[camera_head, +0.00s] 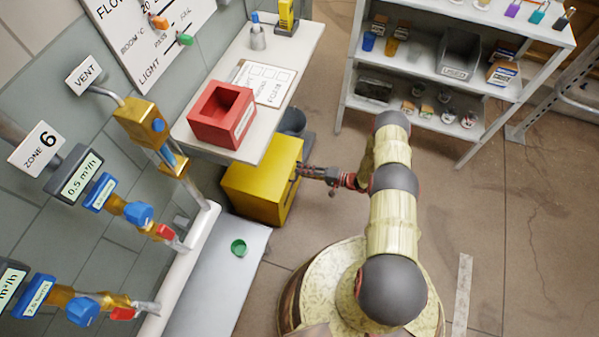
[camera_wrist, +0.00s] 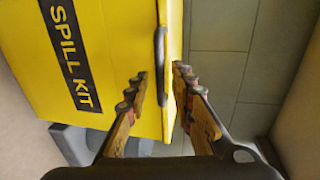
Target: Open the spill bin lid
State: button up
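The spill bin is a yellow box (camera_head: 262,185) on the floor, partly under the bench. In the wrist view its yellow front (camera_wrist: 110,50) carries a black "SPILL KIT" label (camera_wrist: 70,50). Its lid (camera_wrist: 175,30) shows as a yellow slab along the right side of that front and looks shut. A dark handle (camera_wrist: 160,55) stands at the lid's edge. My gripper (camera_wrist: 160,78) is open, one finger on each side of the lid edge and handle. Contact cannot be told. In the head view my gripper (camera_head: 303,172) is at the bin's right side.
A white bench (camera_head: 190,130) with a red open box (camera_head: 222,115) overhangs the bin. A grey bucket (camera_head: 293,121) is behind it. A grey surface with a green round item (camera_head: 238,247) lies in front. Shelves (camera_head: 440,85) stand at the back right.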

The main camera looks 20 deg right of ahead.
jog(key=shift+x, duration=0.8)
jog(key=c, duration=0.3)
grip_shut()
